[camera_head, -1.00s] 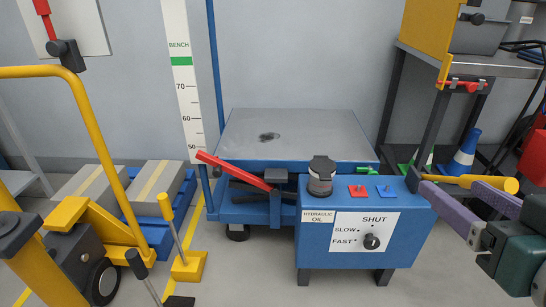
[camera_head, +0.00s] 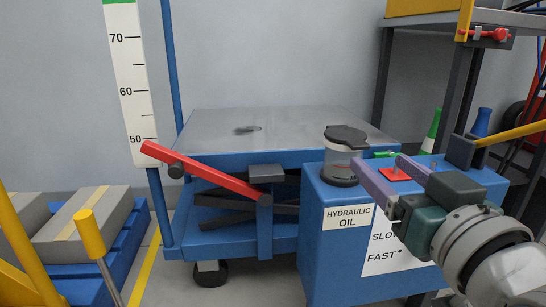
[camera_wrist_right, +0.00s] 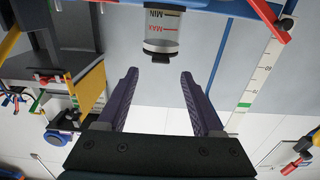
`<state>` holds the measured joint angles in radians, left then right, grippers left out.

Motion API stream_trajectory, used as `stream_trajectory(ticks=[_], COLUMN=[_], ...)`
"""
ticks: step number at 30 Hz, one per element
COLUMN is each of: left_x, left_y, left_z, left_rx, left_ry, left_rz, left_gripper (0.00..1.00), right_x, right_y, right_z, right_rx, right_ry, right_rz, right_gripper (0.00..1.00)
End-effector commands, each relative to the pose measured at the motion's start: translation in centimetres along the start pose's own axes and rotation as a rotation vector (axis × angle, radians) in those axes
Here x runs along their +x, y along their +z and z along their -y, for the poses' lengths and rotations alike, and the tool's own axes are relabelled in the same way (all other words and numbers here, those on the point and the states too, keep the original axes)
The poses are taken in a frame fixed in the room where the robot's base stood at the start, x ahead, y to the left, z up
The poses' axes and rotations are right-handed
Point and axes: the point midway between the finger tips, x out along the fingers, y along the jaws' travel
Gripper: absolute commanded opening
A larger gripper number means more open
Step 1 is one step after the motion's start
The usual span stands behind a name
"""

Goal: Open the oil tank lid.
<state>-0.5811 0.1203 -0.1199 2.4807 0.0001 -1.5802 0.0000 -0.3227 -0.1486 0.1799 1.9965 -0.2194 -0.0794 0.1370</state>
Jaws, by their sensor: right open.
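The oil tank (camera_head: 341,160) is a clear cylinder with a dark base, standing upright on the blue box labelled HYDRAULIC OIL. Its black lid (camera_head: 345,135) sits across the top. The tank also shows upside down in the right wrist view (camera_wrist_right: 158,22), with MIN and MAX marks and the lid end (camera_wrist_right: 160,48) towards my fingers. My right gripper (camera_head: 382,164) is open and empty, with its purple fingers just right of the tank. In the wrist view the fingers (camera_wrist_right: 158,76) point at the lid, with a gap between. My left gripper is not in view.
The blue box (camera_head: 320,245) carries a red button (camera_head: 394,174) beneath my right fingers. A blue lift table (camera_head: 215,128) with a red lever (camera_head: 200,170) stands to the left. A yellow-handled lever (camera_head: 515,133) is at the right, and a shelf stands behind.

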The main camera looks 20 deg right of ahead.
Motion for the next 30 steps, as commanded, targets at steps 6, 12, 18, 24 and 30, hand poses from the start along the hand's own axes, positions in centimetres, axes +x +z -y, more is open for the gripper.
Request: stream_trajectory(ticks=[6, 12, 18, 24, 30], left_x=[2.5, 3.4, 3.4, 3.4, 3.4], left_y=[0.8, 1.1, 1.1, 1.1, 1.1], left_z=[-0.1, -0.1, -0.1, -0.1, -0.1], left_rx=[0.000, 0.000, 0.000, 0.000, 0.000], left_ry=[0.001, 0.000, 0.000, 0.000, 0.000], left_rz=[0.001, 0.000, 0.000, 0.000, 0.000], left_gripper=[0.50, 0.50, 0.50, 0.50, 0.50], right_x=[4.0, 6.1, 6.5, 6.5, 6.4], right_y=[0.4, 0.2, 0.1, 0.1, 0.1], right_z=[0.0, 0.0, 0.0, 0.0, 0.0], right_rx=[-0.001, 0.000, 0.001, 0.000, 0.000], right_ry=[-0.001, -0.001, -0.001, -0.001, -0.001], right_rz=[-0.004, 0.000, 0.002, 0.002, 0.002], right_gripper=[0.68, 0.68, 0.68, 0.61, 0.38])
